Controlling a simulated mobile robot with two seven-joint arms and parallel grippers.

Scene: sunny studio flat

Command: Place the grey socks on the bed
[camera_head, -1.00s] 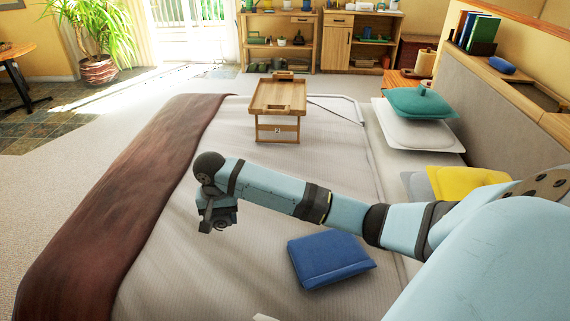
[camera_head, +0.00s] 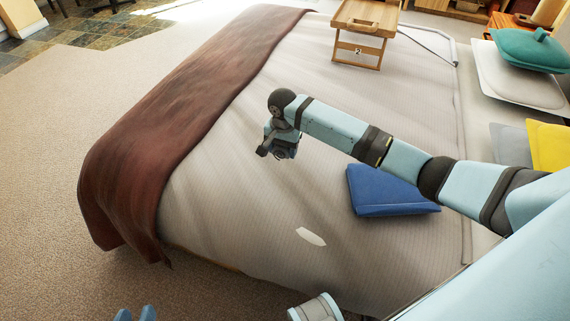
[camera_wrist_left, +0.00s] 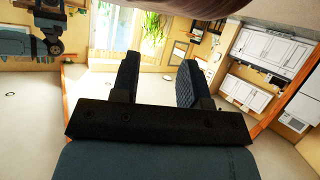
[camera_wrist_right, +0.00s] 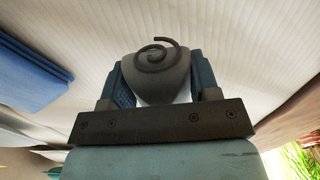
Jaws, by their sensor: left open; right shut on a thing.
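The grey socks (camera_wrist_right: 158,72), a rounded grey bundle with a dark spiral on its end, sit between the fingers of my right gripper (camera_wrist_right: 156,85) in the right wrist view. That gripper is shut on them. In the head view my right gripper (camera_head: 277,148) hangs over the middle of the bed (camera_head: 225,195); I cannot make out the socks there. The ribbed pale bed cover fills the background of the right wrist view.
A blue cushion (camera_head: 385,195) lies right of my right gripper. A small white thing (camera_head: 311,237) lies nearer on the bed. A brown throw (camera_head: 170,125) covers the foot end. A wooden tray table (camera_head: 362,50) stands farther back. The cover around the right gripper is bare.

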